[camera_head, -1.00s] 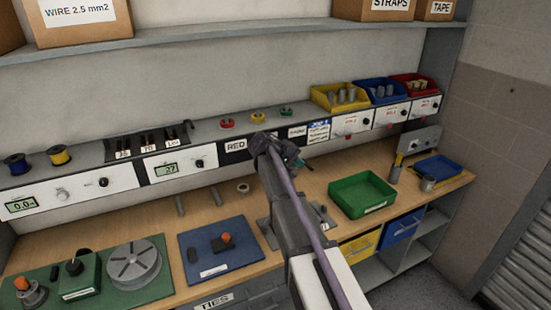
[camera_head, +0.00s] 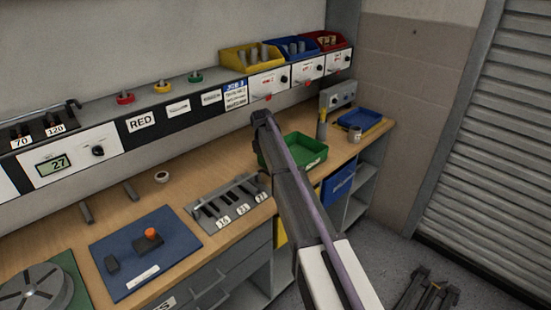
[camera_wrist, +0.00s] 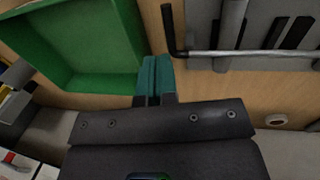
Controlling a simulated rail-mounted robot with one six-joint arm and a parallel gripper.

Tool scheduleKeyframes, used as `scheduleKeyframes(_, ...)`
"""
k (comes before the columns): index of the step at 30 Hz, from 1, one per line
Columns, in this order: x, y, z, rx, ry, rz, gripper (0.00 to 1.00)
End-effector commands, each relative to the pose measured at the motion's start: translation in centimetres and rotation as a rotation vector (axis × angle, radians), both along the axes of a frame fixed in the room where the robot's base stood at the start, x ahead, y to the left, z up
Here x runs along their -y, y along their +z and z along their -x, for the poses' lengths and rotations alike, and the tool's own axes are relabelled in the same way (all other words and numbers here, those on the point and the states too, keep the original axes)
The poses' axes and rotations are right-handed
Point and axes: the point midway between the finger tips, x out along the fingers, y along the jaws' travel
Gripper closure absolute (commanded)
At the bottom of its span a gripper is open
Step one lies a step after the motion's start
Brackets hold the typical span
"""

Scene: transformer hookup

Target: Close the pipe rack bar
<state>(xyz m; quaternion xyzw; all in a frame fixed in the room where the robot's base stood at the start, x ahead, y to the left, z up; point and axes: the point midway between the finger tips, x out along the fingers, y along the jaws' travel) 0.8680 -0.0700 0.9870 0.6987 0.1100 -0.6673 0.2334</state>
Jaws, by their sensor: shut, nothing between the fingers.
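A grey slotted rack (camera_head: 198,213) with numbered labels lies on the bench, left of my arm. In the wrist view a thin metal bar (camera_wrist: 260,53) runs across this rack and ends in a black upright handle (camera_wrist: 168,28). I cannot tell for sure whether this is the pipe rack bar. A dark frame (camera_head: 410,288) with two uprights and something yellow stands on the floor at bottom right, partly cut off. My gripper (camera_head: 262,120) is shut and empty, above the bench near the green tray. Its teal fingertips (camera_wrist: 154,72) show beside the black handle, apart from it in the picture.
A green tray (camera_head: 318,152) stands on the bench, partly behind my arm. A blue tray (camera_head: 360,119) and a small metal cup (camera_head: 355,134) are farther right. A blue mat (camera_head: 120,277) lies at left. Open floor (camera_head: 385,230) lies between bench and shutter (camera_head: 465,150).

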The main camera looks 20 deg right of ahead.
Motion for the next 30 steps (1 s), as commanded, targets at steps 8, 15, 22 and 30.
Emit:
scheduleKeyframes(8, 1.1, -5.9, -0.5, 0.001, -0.002, 0.002, 1.00)
scheduleKeyframes(15, 1.4, -7.3, -0.6, 0.000, -0.002, 0.002, 1.00)
scheduleKeyframes(22, 1.4, -7.5, -0.4, -0.003, -0.004, 0.002, 1.00)
scheduleKeyframes(30, 1.5, -7.6, -0.3, -0.004, -0.005, 0.001, 1.00)
